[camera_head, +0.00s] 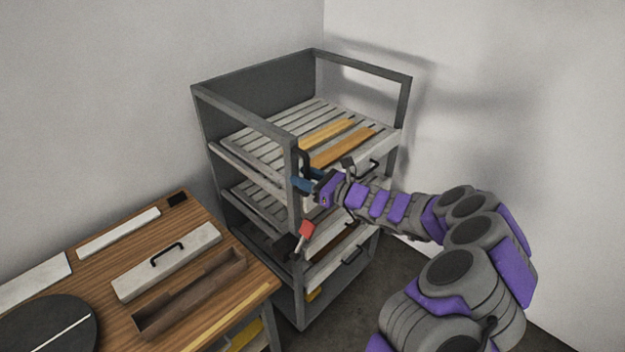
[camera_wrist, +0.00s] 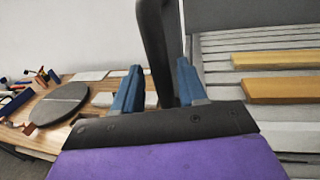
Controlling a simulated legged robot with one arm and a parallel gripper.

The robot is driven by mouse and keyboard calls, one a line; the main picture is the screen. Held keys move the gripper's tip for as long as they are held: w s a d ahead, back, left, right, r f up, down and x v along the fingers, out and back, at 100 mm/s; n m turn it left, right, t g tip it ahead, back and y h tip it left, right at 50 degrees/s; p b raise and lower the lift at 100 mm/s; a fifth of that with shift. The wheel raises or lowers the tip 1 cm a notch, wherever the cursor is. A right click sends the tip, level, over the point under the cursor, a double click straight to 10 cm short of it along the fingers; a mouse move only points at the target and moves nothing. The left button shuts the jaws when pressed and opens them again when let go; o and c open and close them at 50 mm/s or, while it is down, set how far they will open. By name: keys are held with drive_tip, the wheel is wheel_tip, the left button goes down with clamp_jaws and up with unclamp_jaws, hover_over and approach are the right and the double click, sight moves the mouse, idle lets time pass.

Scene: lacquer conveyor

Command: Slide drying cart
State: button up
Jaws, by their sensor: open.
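The drying cart (camera_head: 293,225) is a dark grey metal frame with several slatted shelves, standing in the corner. A black curved handle (camera_head: 304,160) is on its front left post; it also shows in the wrist view (camera_wrist: 154,45). My gripper (camera_head: 303,183) reaches the cart's front left post from the right. In the wrist view its blue fingers (camera_wrist: 160,88) are open, with the handle's bar between them. I cannot tell whether either finger touches the bar. The upper slatted shelf (camera_head: 252,143) holds two orange-brown wooden strips (camera_head: 342,146), which also show in the wrist view (camera_wrist: 285,89).
A wooden table (camera_head: 110,262) stands left of the cart, bearing a dark round disc (camera_head: 45,325), a light board with a black handle (camera_head: 167,262) and a brown trough (camera_head: 190,292). A red-headed tool (camera_head: 306,230) is at the cart's front. Walls stand close behind and right.

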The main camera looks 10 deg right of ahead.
drive_tip(key=p+v, duration=0.1)
drive_tip(key=v, duration=1.6)
drive_tip(key=shift+d+p, duration=0.2)
drive_tip(key=shift+p, duration=0.1)
drive_tip(key=shift+s, duration=0.1)
drive_tip(key=s+a+r+n+g+y+b, duration=0.1)
drive_tip(key=s+a+r+n+g, duration=0.1)
drive_tip(key=s+a+n+g, duration=0.3)
drive_tip(key=s+a+r+n+g+y, duration=0.15)
drive_tip(key=a+n, duration=0.25)
drive_tip(key=a, duration=0.4)
drive_tip(key=s+a+n+g+h+b, duration=0.1)
drive_tip(key=s+a+n+g+h, duration=0.2)
drive_tip(key=s, duration=0.4)
drive_tip(key=s+a+n+g+h+b, duration=0.1)
drive_tip(key=s+a+n+g, duration=0.3)
drive_tip(key=s+a+n, duration=0.15)
drive_tip(key=s+d+f+n+h+b, duration=0.1)
drive_tip(key=s+d+n+h, duration=0.3)
drive_tip(key=s, duration=0.5)
drive_tip(key=s+d+f+n+h+b, duration=0.1)
drive_tip(key=s+d+f+n+h, duration=0.3)
drive_tip(key=s+d+h, duration=0.3)
drive_tip(key=s+d+n, duration=0.1)
drive_tip(key=s, duration=0.2)
drive_tip(key=shift+d+h, duration=0.2)
drive_tip(key=shift+h, duration=0.15)
